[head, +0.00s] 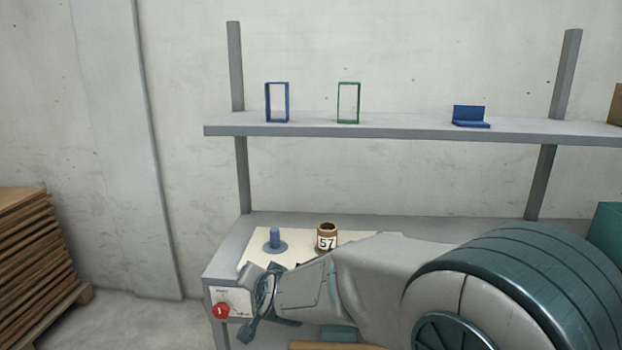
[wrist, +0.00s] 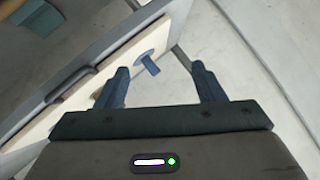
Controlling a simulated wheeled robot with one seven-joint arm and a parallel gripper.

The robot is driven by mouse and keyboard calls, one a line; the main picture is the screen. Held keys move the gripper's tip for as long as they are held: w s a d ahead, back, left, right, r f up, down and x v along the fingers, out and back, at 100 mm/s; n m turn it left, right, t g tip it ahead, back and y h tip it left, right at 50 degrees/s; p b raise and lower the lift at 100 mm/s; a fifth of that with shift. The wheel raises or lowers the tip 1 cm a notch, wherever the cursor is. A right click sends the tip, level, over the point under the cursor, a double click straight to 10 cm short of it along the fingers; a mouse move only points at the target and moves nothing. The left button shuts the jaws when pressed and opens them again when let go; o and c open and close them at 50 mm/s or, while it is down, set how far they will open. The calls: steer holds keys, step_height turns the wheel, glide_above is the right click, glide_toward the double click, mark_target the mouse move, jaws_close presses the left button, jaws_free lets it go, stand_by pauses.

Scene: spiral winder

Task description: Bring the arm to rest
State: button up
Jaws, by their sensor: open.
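My arm reaches in from the right in the head view, in front of the table's front edge. My gripper (head: 256,300) is at its left end, near the red knob. In the wrist view my gripper (wrist: 160,72) shows two dark fingers spread apart with nothing between them. Beyond the fingers, a blue peg on a round base (wrist: 148,62) stands on the cream board. The blue peg (head: 275,240) also shows in the head view, apart from the gripper.
A brown spool marked 57 (head: 326,238) stands on the cream board (head: 380,238), close behind my arm. A red knob (head: 220,310) sits on the table's front. A shelf (head: 400,131) above holds two frames and a blue bracket. Stacked boards (head: 30,255) stand at left.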

steer(key=s+d+r+n+g+h+p, duration=0.1)
steer(key=s+d+r+g+p, duration=0.2)
steer(key=s+d, duration=0.5)
steer(key=s+d+r+n+g+h+p, duration=0.1)
steer(key=s+d+r+g+h+p, duration=0.1)
steer(key=s+d, duration=0.7)
steer(key=s+d+r+n+g+h+p, duration=0.1)
steer(key=s+d+r+g+p, duration=0.2)
steer(key=s+d, duration=0.5)
steer(key=r+p, duration=0.1)
steer(key=p, duration=0.1)
steer(key=shift+s+d+r+g+h+p, duration=0.2)
steer(key=shift+d+g+h+p, duration=0.1)
steer(key=shift+d+p, duration=0.1)
steer(key=shift+w+a, duration=0.1)
